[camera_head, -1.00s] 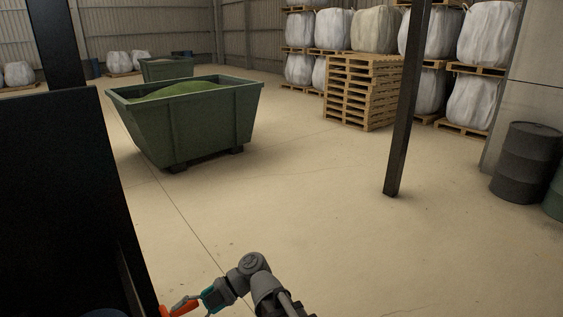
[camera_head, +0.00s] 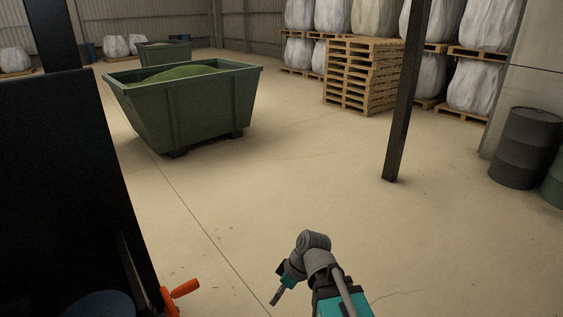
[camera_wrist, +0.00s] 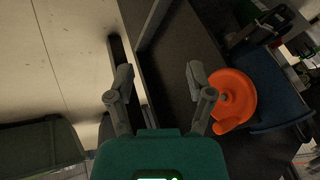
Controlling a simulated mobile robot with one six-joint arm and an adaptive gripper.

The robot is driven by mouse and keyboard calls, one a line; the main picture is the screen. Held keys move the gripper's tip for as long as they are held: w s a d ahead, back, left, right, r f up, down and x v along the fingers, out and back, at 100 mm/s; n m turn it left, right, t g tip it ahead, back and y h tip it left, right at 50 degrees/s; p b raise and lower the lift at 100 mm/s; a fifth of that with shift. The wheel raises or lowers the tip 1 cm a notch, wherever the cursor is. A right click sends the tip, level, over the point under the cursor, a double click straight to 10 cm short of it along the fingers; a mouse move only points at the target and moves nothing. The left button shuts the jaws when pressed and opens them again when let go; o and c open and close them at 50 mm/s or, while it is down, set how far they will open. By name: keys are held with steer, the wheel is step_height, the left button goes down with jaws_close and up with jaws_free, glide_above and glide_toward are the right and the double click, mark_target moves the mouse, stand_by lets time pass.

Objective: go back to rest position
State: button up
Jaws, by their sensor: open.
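My gripper (camera_head: 278,294) is at the lower middle of the head view, bent down from my grey and teal arm. In the wrist view, my gripper (camera_wrist: 160,76) has its two grey fingers spread wide, with nothing between them. An orange crank handle (camera_head: 178,291) is left of my gripper in the head view, with a clear gap between them. In the wrist view, an orange round part (camera_wrist: 236,94) with a knob lies just right of the right finger. Whether a finger touches it cannot be told, but it is not between the fingers.
A tall dark panel (camera_head: 70,190) fills the left side, with a blue round thing (camera_head: 95,304) at its foot. A green skip (camera_head: 190,112) stands beyond. A dark post (camera_head: 400,110), stacked pallets (camera_head: 362,75) and drums (camera_head: 525,148) stand right. The middle floor is clear.

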steer(key=w+d+f+m+t+h, duration=0.1)
steer(key=d+m+h, duration=0.4)
steer(key=d+m, duration=0.7)
steer(key=shift+w+d+f+m, duration=0.2)
steer(key=shift+d+f+m, duration=0.35)
steer(key=shift+d, duration=2.35)
